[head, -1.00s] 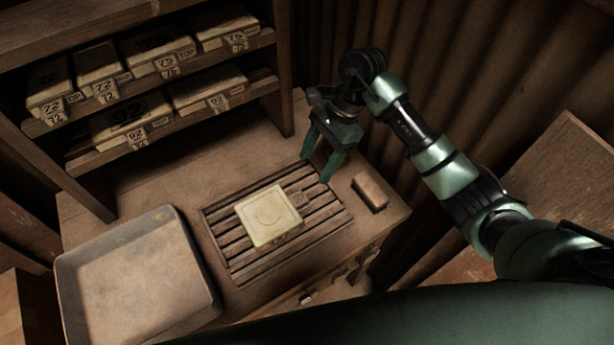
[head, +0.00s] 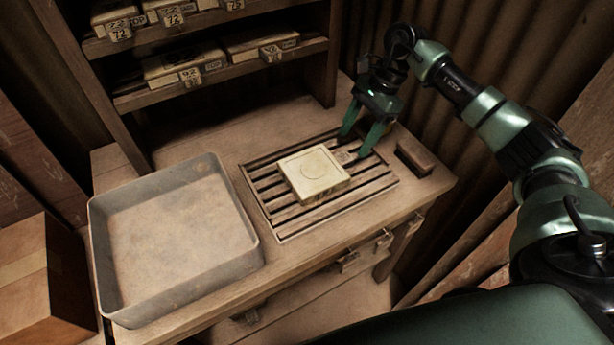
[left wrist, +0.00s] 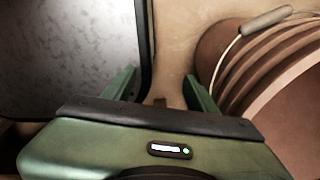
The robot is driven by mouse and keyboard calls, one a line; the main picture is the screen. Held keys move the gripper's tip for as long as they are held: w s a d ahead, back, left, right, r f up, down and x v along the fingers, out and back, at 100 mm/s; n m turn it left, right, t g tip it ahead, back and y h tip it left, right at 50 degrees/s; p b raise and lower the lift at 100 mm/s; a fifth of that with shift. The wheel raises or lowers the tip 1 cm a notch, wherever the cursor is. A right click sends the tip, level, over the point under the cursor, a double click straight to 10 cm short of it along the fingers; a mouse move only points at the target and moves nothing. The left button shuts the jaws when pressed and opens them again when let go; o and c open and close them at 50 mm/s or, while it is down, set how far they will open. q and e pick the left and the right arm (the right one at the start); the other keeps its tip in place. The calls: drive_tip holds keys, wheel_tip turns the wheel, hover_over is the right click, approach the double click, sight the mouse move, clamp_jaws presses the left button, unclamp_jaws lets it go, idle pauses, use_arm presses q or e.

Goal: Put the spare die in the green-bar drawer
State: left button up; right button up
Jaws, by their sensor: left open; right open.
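A cream, square die block (head: 315,172) with a round mark on top lies on a slatted rack (head: 270,214) on the bench. My right gripper (head: 356,143) is open and empty, pointing down just behind and right of the block, over the rack's back edge. Small drawer fronts with pulls (head: 347,261) show under the bench's front edge; I cannot make out a green bar on any. My left gripper (left wrist: 158,78) is open and empty in the left wrist view; it is not in the head view.
A grey metal tray (head: 252,232) stands left of the rack. A small brown block (head: 415,158) lies at the bench's right. A shelf (head: 215,75) of numbered blocks stands behind.

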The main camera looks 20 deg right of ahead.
sight(346, 156)
drive_tip(key=shift+p+x, duration=0.55)
drive_tip(key=shift+x, duration=2.05)
drive_tip(key=shift+s, duration=0.1)
drive_tip(key=c, duration=1.2)
clamp_jaws()
use_arm(q)
drive_tip(key=shift+w+d+r, duration=0.1)
drive_tip(key=shift+w+r, duration=0.1)
drive_tip(key=shift+r, duration=0.25)
drive_tip(key=shift+w+d+r, duration=0.1)
drive_tip(key=shift+w+r, duration=0.05)
drive_tip(key=shift+r, duration=0.3)
drive_tip(key=shift+s+a, duration=0.2)
use_arm(e)
drive_tip(key=shift+r, duration=0.15)
